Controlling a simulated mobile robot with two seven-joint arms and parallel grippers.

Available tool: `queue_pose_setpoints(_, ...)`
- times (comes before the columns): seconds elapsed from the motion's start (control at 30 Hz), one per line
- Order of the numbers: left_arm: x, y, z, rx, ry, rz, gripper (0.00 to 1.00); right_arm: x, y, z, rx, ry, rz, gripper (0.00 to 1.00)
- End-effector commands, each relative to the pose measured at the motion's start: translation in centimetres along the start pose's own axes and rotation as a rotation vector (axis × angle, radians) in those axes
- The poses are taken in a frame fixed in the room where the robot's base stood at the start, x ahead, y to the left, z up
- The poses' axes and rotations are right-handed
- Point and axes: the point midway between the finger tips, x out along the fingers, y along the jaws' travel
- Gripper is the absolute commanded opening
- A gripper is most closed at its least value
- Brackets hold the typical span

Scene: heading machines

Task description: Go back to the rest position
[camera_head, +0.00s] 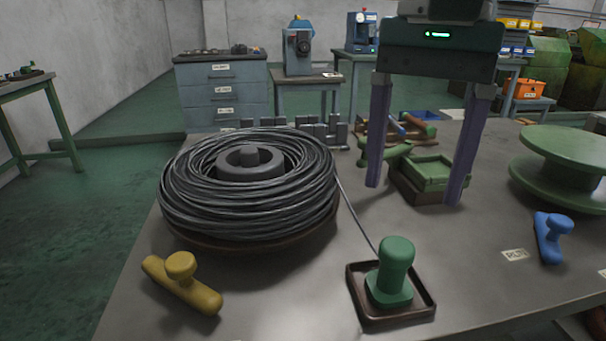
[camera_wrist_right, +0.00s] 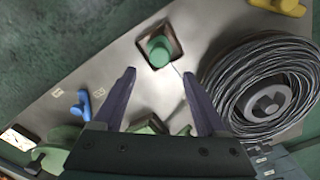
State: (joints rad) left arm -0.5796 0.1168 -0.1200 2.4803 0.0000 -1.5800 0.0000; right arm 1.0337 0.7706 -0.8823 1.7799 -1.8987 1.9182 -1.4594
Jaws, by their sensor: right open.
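My right gripper (camera_head: 415,192) hangs over the workbench (camera_head: 270,295) with its two purple fingers wide apart and nothing between them. In the head view its fingertips show in front of a small green-topped box (camera_head: 430,172). In the right wrist view the open gripper (camera_wrist_right: 158,74) points toward a green knobbed piece (camera_wrist_right: 158,50) in a dark square tray. That green piece (camera_head: 392,272) stands upright near the bench's front edge in the head view, apart from the fingers. My left gripper is in neither view.
A large wire coil (camera_head: 250,190) sits left of the gripper. A yellow handle (camera_head: 182,282) lies at front left, a blue handle (camera_head: 550,237) at right, and a green spool (camera_head: 562,165) behind it. Metal blocks (camera_head: 310,128) line the back. The front middle is mostly clear.

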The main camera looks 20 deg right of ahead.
Motion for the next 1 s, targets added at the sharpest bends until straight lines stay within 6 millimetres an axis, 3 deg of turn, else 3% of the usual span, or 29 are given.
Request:
queue_pose_setpoints(0.5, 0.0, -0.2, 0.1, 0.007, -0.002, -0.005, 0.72, -0.4, 0.0, 0.0, 0.001, 0.000, 0.000, 0.74)
queue_pose_setpoints(0.63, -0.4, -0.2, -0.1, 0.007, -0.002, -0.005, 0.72, -0.3, -1.0, 1.5, -0.001, -0.054, -0.046, 0.74)
queue_pose_setpoints(0.77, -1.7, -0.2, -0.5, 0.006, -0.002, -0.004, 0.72, -0.9, -4.6, 7.3, 0.018, -0.269, -0.212, 0.74)
queue_pose_setpoints(0.83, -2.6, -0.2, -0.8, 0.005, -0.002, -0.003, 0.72, -2.6, -7.0, 11.9, 0.064, -0.468, -0.332, 0.74)
queue_pose_setpoints(0.93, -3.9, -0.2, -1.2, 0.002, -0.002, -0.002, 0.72, -7.5, -10.1, 18.3, 0.196, -0.821, -0.492, 0.74)
queue_pose_setpoints(1.0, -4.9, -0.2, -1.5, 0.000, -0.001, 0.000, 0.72, -12.4, -11.7, 21.3, 0.335, -1.102, -0.579, 0.74)
